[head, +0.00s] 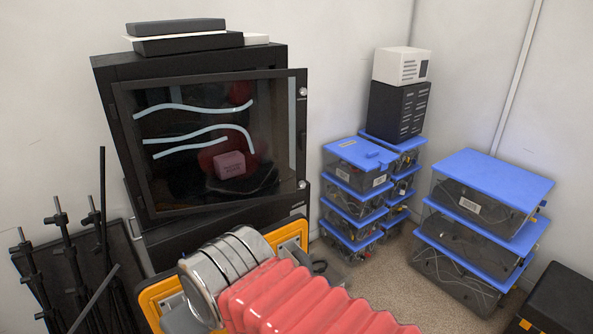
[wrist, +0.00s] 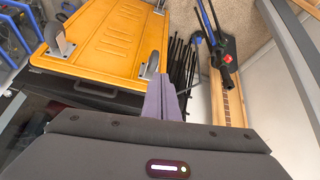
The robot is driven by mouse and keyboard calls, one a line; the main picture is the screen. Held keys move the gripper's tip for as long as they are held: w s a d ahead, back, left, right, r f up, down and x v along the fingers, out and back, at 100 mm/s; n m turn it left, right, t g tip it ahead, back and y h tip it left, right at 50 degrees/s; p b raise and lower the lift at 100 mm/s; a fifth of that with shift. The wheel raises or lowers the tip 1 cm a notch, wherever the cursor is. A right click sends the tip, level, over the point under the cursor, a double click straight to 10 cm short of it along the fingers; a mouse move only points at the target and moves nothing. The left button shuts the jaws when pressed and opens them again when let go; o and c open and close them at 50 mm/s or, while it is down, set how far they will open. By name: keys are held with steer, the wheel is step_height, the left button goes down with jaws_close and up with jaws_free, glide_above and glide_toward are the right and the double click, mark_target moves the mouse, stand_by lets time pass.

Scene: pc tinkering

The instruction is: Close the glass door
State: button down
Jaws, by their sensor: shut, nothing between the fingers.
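The glass door (head: 215,205) is a black-framed pane on the front of a black cabinet (head: 105,75) in the head view. It stands slightly ajar: its right edge juts out past the cabinet's right side, with small round metal fittings near the top and bottom corners. Pale curved tubes and a pinkish labelled box (head: 230,165) show behind the glass. My gripper (wrist: 163,82) is in the wrist view, its grey-purple fingers shut together and empty. The door cannot be made out in the wrist view, and my gripper's fingers do not show in the head view.
Blue-lidded bins (head: 355,190) are stacked right of the cabinet, with more bins (head: 485,200) farther right. Black stands (head: 65,240) lean at the left; poles also show in the wrist view (wrist: 183,62). Flat dark boxes (head: 185,42) lie on the cabinet. Some floor is free between the bins.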

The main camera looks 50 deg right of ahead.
steer(key=w+d+m+t+h, duration=0.25)
steer(key=w+d, duration=0.45)
steer(key=d, duration=0.5)
steer(key=w+d+m+t+h, duration=0.2)
steer(key=w+d+t+h, duration=0.1)
steer(key=w+d, duration=0.65)
steer(key=s+d+m+t+h, duration=0.1)
steer(key=s+d+t+h, duration=0.1)
steer(key=d, duration=0.7)
steer(key=s+d+t+h, duration=0.1)
steer(key=s+d+t, duration=0.1)
steer(key=d, duration=0.7)
steer(key=shift+s+r+m+h, duration=0.25)
steer(key=shift+s+m+h, duration=0.1)
steer(key=shift+s, duration=0.4)
